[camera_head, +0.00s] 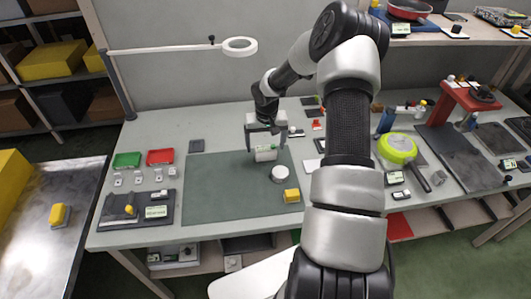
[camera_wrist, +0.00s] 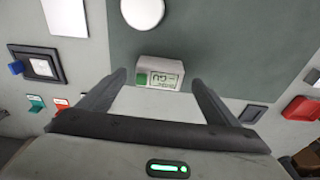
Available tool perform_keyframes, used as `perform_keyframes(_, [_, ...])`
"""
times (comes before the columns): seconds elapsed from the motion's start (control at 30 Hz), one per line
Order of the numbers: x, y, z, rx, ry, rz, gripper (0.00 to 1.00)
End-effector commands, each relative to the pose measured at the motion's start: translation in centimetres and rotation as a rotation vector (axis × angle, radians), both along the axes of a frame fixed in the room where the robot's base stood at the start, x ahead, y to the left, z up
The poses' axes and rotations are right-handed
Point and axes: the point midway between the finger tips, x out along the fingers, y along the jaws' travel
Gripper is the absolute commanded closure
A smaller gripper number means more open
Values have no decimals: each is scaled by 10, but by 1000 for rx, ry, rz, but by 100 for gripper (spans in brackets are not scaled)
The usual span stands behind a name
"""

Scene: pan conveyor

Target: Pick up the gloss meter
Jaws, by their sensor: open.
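A small pale device with a display and a green patch, which looks like the gloss meter (camera_head: 265,154), stands on the green mat (camera_head: 215,190) near its back edge. It also shows in the wrist view (camera_wrist: 158,70), with its display facing the camera. My gripper (camera_head: 266,145) is open above it. In the wrist view, the fingertips of my gripper (camera_wrist: 159,82) are spread on either side of the device, with a gap to each finger. I cannot tell how far above the mat the fingertips are.
A white round puck (camera_head: 280,174) and a yellow block (camera_head: 292,196) stand on the mat, nearer the front. Green (camera_head: 127,160) and red (camera_head: 160,157) trays lie to the left. The mat's left part is clear.

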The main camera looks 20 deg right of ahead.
Motion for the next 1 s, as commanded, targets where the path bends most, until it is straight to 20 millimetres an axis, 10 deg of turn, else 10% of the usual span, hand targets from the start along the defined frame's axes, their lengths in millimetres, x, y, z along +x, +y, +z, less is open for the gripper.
perform_keyframes(0.5, [7, -3, -34, 0, 1, -1, 16])
perform_keyframes(0.8, [7, -3, -34, 0, 1, -1, 66])
perform_keyframes(1.0, [7, -3, -33, 0, 0, -1, 69])
